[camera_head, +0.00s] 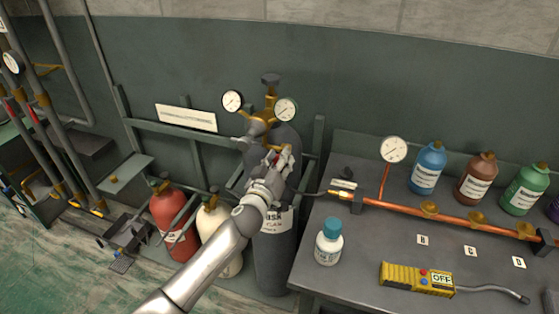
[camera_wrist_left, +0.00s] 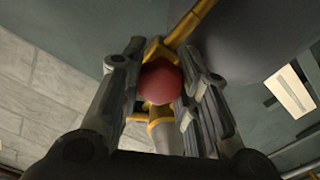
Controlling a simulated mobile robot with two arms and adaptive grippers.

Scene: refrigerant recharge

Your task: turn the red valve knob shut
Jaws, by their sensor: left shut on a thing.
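The red valve knob (camera_wrist_left: 160,82) sits between the two fingers of my left gripper (camera_wrist_left: 160,88) in the left wrist view. The gripper is shut on it, with a finger on each side. In the head view my left gripper (camera_head: 276,162) is at the brass fittings (camera_head: 262,125) on top of the dark grey cylinder (camera_head: 272,255). Only a little red shows there between the fingers, so most of the knob is hidden. A brass stem (camera_wrist_left: 163,130) shows beside the knob in the wrist view. My right gripper is in neither view.
Two round gauges (camera_head: 285,109) flank the brass fittings. A red cylinder (camera_head: 174,215) and a cream cylinder (camera_head: 212,226) stand to the left. The bench at right holds a copper pipe (camera_head: 455,218), a white bottle (camera_head: 328,243), coloured bottles and a yellow detector (camera_head: 417,278).

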